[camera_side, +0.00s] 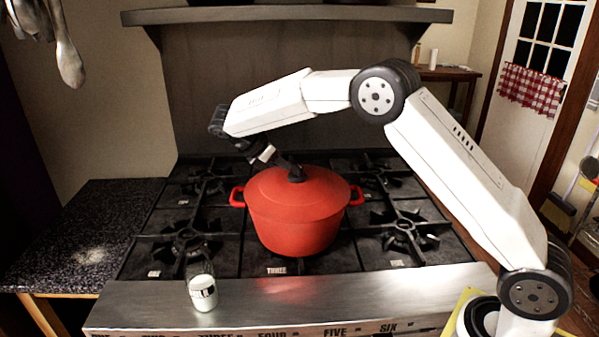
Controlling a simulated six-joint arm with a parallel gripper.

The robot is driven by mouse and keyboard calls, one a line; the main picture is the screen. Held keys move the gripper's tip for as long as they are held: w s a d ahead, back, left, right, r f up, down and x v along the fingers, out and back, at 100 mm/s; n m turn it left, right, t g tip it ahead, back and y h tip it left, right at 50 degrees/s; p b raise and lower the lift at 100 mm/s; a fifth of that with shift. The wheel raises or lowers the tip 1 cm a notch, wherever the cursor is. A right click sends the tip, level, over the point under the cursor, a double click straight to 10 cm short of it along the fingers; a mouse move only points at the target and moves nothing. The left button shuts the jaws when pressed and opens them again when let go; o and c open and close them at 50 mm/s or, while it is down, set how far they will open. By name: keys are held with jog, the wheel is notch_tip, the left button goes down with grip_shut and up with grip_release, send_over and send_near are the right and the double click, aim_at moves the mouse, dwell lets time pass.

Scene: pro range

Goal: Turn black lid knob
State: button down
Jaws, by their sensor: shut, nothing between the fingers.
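A red pot (295,228) with two side handles stands on the stove, in the middle of the side view. Its red lid (322,188) is on, with a small black knob (297,175) at the centre. My gripper (290,168) reaches down from the upper left. Its fingers are shut, with nothing between them. The tips are at or just beside the knob. I cannot tell whether they touch it, because the dark fingers and the dark knob blend together.
Black burner grates (405,228) surround the pot. A small white jar (203,292) stands on the stove's steel front ledge (290,302). A dark speckled counter (75,235) lies at left. A shelf (285,15) runs above the stove. Utensils (66,55) hang at upper left.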

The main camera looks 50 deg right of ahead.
jog(key=shift+w+d, duration=0.3)
jog(key=shift+d, duration=0.25)
dwell(0.5)
jog(key=shift+s+d, duration=0.1)
jog(key=shift+s, duration=0.15)
jog(key=shift+s+d, duration=0.2)
jog(key=shift+s, duration=0.35)
jog(key=shift+a+r, duration=0.1)
jog(key=v, duration=0.7)
jog(key=shift+a+r, duration=0.2)
dwell(0.4)
jog(key=shift+w, duration=0.1)
